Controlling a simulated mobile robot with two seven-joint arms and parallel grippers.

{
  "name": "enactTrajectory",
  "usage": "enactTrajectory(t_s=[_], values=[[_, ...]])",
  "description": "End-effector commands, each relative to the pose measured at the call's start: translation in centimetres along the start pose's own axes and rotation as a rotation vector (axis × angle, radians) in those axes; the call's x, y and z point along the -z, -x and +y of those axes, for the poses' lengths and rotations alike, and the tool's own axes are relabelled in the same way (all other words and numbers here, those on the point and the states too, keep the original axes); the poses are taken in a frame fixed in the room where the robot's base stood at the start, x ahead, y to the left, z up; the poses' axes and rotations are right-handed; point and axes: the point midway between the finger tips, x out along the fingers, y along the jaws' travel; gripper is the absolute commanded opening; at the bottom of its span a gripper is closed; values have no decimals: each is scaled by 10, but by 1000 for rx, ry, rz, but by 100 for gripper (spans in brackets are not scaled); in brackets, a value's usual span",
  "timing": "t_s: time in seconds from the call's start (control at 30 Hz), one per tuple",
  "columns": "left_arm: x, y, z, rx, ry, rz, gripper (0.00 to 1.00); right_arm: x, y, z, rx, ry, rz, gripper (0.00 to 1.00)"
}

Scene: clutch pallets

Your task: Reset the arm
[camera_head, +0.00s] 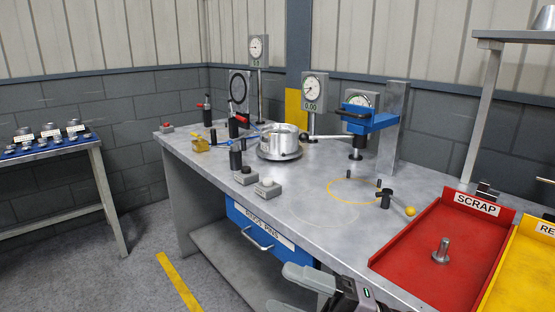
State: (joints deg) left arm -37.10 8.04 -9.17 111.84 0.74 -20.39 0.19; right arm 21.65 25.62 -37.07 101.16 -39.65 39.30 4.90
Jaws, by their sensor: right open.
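My right gripper (318,289) shows at the bottom edge, right of centre, in front of the workbench's front edge. It is open, and I see nothing between its fingers. Its lower part is cut off by the frame. My left gripper is not in view. A silver cylindrical part (280,138) sits on a round fixture on the grey workbench (310,205), well beyond the gripper.
A blue press (371,122), dial gauges (314,90) and button boxes (267,187) stand on the bench. A yellow tray (524,270) lies at the far right. A blue drawer (262,238) is under the bench top. A side table (60,148) with several small parts stands left.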

Motion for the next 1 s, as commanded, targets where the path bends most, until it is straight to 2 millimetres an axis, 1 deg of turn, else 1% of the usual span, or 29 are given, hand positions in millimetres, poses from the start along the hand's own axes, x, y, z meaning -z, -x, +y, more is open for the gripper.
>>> enactTrajectory(t_s=[0.03, 0.17, 0.23, 0.33, 0.47, 0.5, 0.57, 0.6, 0.67, 0.7, 0.73, 0.83, 0.9, 1.0], values=[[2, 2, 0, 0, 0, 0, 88, -6, 7, -3, -59, -76, -85, 65], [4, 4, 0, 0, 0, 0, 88, -26, 33, -15, -187, -260, -314, 65], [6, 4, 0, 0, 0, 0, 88, -37, 53, -26, -243, -361, -443, 65], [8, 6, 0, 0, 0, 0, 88, -46, 88, -50, -308, -510, -632, 65], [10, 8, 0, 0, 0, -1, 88, -47, 140, -91, -369, -710, -885, 65], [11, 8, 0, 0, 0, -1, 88, -44, 157, -105, -383, -773, -962, 65], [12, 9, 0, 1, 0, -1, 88, -35, 183, -128, -397, -866, -1080, 65], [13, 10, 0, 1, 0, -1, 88, -27, 200, -143, -404, -928, -1155, 65], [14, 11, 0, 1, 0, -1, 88, -13, 223, -164, -412, -1015, -1261, 65], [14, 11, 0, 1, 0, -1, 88, -3, 237, -177, -413, -1068, -1324, 65], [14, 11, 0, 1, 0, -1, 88, 5, 247, -186, -413, -1103, -1368, 65], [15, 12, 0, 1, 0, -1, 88, 29, 272, -208, -413, -1201, -1483, 65], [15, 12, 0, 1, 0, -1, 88, 41, 282, -218, -409, -1248, -1535, 65], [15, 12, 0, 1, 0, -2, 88, 50, 290, -225, -407, -1281, -1575, 65]])
